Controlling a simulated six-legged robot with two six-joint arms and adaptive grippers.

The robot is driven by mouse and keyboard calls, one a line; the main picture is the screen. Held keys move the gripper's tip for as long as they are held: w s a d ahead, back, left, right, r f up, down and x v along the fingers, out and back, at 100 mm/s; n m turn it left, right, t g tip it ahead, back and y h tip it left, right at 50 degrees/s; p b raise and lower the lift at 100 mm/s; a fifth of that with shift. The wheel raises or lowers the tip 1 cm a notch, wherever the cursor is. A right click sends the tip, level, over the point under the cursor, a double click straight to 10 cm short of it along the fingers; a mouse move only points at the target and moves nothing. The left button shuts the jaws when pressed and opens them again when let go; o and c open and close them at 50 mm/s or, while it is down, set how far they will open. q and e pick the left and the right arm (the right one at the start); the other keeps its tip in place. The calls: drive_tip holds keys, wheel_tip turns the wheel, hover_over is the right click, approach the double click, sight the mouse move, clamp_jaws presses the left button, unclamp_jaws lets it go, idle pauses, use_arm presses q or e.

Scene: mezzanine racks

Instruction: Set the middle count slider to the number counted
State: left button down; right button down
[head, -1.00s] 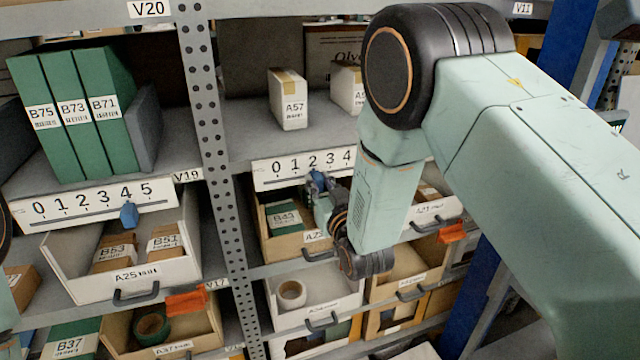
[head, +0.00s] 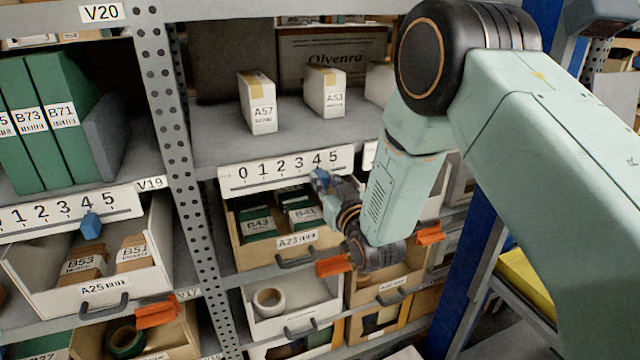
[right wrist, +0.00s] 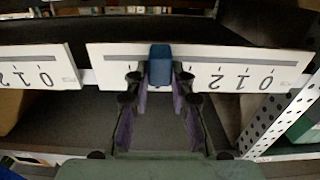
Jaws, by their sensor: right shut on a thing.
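The middle count slider is a white scale plate (head: 265,184) marked 0 to 5 on the shelf edge above bin A23 (head: 270,254). Its blue knob (head: 320,177) stands at about the 4. In the right wrist view the plate (right wrist: 110,57) appears upside down, with 0, 1 and 2 readable right of the knob (right wrist: 160,64). My right gripper (right wrist: 160,78) is shut on the knob, one finger on each side, and hides the digits near it. Bin A23 holds boxes labelled B43 (head: 257,224) and B41 (head: 303,214), with more dark items behind. My left gripper is out of view.
A left count slider has its blue knob (head: 90,224) near 4, above bin A25 (head: 60,291). Boxes A57 (head: 262,118) and A53 (head: 326,102) stand on the shelf above. A perforated upright (head: 178,140) is left of the middle bay. Orange tags (head: 333,265) hang by the bins.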

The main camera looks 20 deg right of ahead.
drive_tip(key=shift+r, duration=0.1)
drive_tip(key=c, duration=1.2)
unclamp_jaws()
drive_tip(key=shift+o, duration=0.2)
drive_tip(key=s, duration=1.2)
drive_tip(key=shift+d, duration=0.2)
